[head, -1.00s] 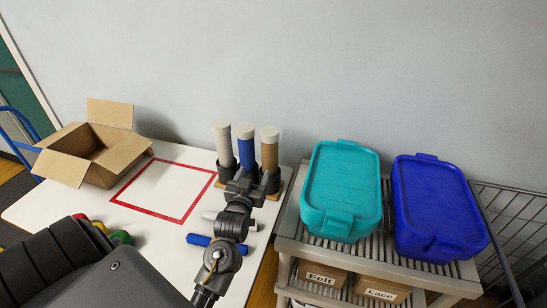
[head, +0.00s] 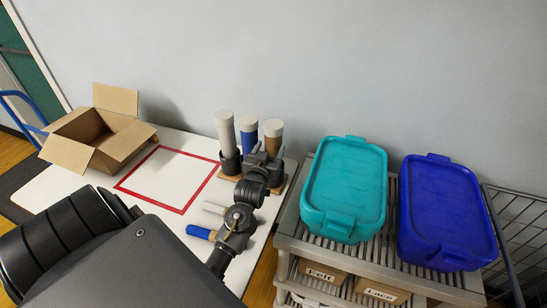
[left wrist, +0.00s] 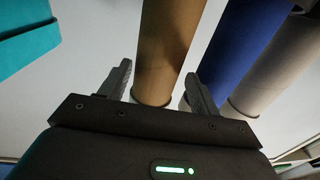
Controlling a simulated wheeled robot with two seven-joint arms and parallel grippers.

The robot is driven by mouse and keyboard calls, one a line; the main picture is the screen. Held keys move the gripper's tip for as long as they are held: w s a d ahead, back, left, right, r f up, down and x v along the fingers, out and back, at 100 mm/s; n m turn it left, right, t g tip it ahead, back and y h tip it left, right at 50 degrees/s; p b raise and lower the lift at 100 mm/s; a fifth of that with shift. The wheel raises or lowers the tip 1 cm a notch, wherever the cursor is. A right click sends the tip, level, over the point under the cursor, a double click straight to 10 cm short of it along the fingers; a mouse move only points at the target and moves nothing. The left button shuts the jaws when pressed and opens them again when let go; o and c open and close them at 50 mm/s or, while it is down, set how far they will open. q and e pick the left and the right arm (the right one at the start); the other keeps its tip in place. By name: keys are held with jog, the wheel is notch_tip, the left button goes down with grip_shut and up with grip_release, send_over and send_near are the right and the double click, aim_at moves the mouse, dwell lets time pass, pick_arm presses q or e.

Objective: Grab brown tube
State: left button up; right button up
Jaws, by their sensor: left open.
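The brown tube (head: 274,138) stands upright with a pale cap in a dark holder at the back right of the white table, with the blue tube (head: 249,137) and the white tube (head: 225,135) to its left. My left gripper (head: 262,151) is open in front of it and hides its lower part in the head view. In the left wrist view the brown tube (left wrist: 170,40) shows between the two fingers of my left gripper (left wrist: 158,72), which do not close on it. The blue tube (left wrist: 245,45) is just right of the right finger. My right gripper is not in view.
A red square outline (head: 160,206) is taped on the table, and an open cardboard box (head: 98,130) stands at the left. A blue tube (head: 198,232) and a white one lie near my arm. A teal bin (head: 344,185) and a blue bin (head: 445,210) stand on the rack at right.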

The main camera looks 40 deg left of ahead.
pick_arm(q)
jog(key=shift+w+r, duration=0.1)
jog(key=shift+w, duration=0.1)
jog(key=p+x, duration=0.1)
jog(key=x, duration=0.2)
jog(key=shift+w+a+p, duration=0.15)
jog(key=shift+w+p, duration=0.15)
jog(key=shift+w, duration=0.1)
jog(key=shift+w+a+f, duration=0.2)
jog(key=shift+w+f, duration=0.05)
jog(key=shift+w, duration=0.25)
jog(key=c, duration=1.1)
jog(key=shift+o, duration=0.2)
jog(key=shift+s+r, duration=0.1)
